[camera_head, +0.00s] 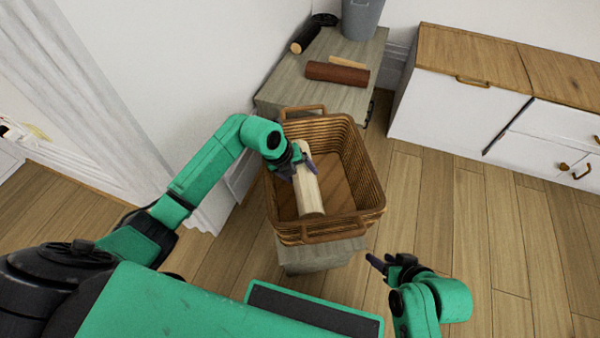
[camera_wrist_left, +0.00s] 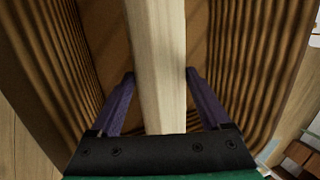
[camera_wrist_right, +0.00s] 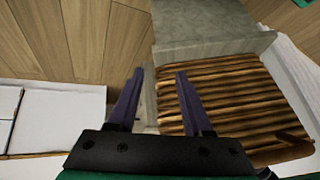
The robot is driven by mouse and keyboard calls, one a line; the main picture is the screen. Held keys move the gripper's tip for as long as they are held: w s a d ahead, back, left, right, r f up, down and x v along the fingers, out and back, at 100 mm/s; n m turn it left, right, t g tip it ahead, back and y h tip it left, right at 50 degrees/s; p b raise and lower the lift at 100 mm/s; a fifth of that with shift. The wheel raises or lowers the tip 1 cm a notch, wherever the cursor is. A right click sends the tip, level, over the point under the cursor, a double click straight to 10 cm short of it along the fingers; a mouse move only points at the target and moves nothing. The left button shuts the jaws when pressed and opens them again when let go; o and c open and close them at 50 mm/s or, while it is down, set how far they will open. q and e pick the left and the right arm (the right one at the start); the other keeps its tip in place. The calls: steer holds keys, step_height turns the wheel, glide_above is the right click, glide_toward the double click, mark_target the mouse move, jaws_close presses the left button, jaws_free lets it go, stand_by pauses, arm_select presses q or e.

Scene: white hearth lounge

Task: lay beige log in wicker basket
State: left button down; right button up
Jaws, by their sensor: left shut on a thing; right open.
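The beige log (camera_head: 308,192) is inside the outline of the wicker basket (camera_head: 372,170) in the head view, running lengthwise toward the near rim. My left gripper (camera_head: 299,164) is shut on the log near its far end. The left wrist view shows the log (camera_wrist_left: 158,60) between the two fingers of the left gripper (camera_wrist_left: 160,85), with the ribbed basket walls (camera_wrist_left: 55,60) on both sides. I cannot tell whether the log touches the basket floor. My right gripper (camera_head: 383,262) is open and empty, outside the basket at its near right. The basket side also shows in the right wrist view (camera_wrist_right: 215,95).
The basket stands on a grey wooden stand (camera_head: 320,256). Behind it, a grey table (camera_head: 290,82) holds a reddish-brown log (camera_head: 337,73), a dark log (camera_head: 306,38) and a grey bucket (camera_head: 361,18). A white cabinet (camera_head: 450,110) is at the right. The wooden floor (camera_head: 470,230) at right is clear.

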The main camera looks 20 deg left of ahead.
arm_select(q)
steer(key=shift+f, duration=0.45)
arm_select(e)
steer(key=shift+w+a+f, duration=0.25)
steer(key=shift+a+f, duration=0.05)
steer(key=shift+a, duration=0.15)
steer(key=shift+a+t, duration=0.1)
steer(key=shift+t, duration=0.2)
arm_select(q)
jaws_free()
steer(key=shift+f, duration=0.15)
steer(key=shift+r, duration=0.25)
steer(key=p+v, duration=0.3)
steer(key=v, duration=0.9)
steer(key=shift+r, duration=0.4)
arm_select(e)
steer(key=s+d+r+g+h, duration=0.2)
steer(key=s+d+r+g, duration=0.2)
steer(key=d, duration=0.4)
steer(key=shift+s+r+m+g+h, duration=0.3)
steer(key=shift+s+r+m+h, duration=0.1)
steer(key=shift+s+r, duration=0.2)
